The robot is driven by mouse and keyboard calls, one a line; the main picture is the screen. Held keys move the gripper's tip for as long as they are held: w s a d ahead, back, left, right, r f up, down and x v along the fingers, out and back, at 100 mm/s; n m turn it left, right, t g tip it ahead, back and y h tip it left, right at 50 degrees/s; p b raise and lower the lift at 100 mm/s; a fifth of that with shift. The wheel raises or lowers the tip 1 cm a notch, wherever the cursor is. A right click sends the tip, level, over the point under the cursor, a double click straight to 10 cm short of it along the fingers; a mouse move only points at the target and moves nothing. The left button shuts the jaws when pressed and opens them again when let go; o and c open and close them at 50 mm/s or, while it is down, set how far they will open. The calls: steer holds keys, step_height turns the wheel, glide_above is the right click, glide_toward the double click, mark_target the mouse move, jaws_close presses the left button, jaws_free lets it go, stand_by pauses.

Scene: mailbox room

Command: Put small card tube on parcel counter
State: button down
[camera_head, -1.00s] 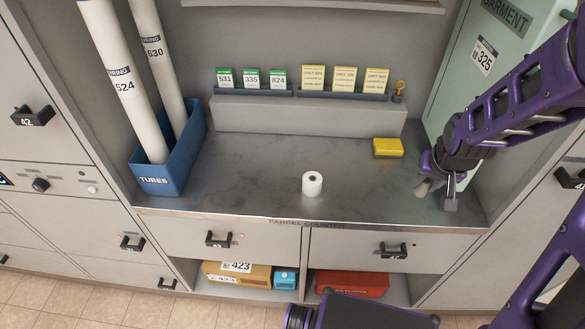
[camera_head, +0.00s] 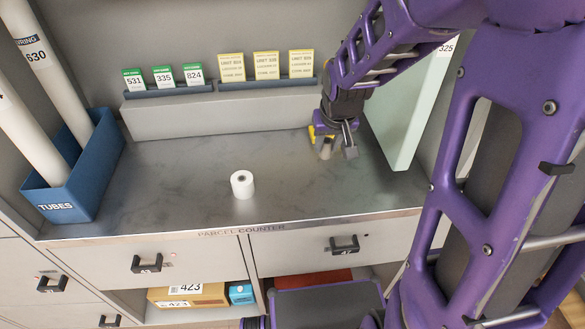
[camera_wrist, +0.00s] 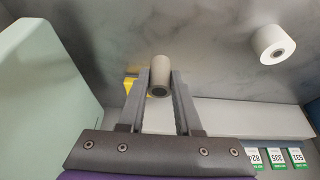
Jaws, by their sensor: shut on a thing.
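A small card tube (camera_wrist: 159,74), beige-grey with a dark open end, is between the fingers of my gripper (camera_wrist: 160,88). My gripper is shut on it. In the head view my gripper (camera_head: 338,150) is at the right part of the parcel counter (camera_head: 200,160), with the tube (camera_head: 325,149) at its fingertips. The tube is over the grey counter top; I cannot tell whether it touches the surface. The counter also fills the top of the wrist view (camera_wrist: 215,45).
A white roll (camera_head: 242,184) stands mid-counter. A yellow box (camera_head: 318,132) is partly hidden behind my gripper. A blue bin (camera_head: 90,175) holds long tubes at the left. Carded holders line the back ledge (camera_head: 190,115). A pale green case (camera_head: 395,125) stands at the right.

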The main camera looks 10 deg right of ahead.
step_height(320, 180, down, 9)
steer(key=shift+b, duration=1.2)
steer(key=shift+f, duration=0.2)
steer(key=c, duration=0.6)
jaws_free()
steer(key=shift+r, duration=0.1)
steer(key=shift+r, duration=0.3)
steer(key=p+v, duration=0.3)
steer(key=v, duration=0.8)
steer(key=shift+s+r+p, duration=0.15)
steer(key=shift+r+p, duration=0.15)
steer(key=shift+p, duration=0.05)
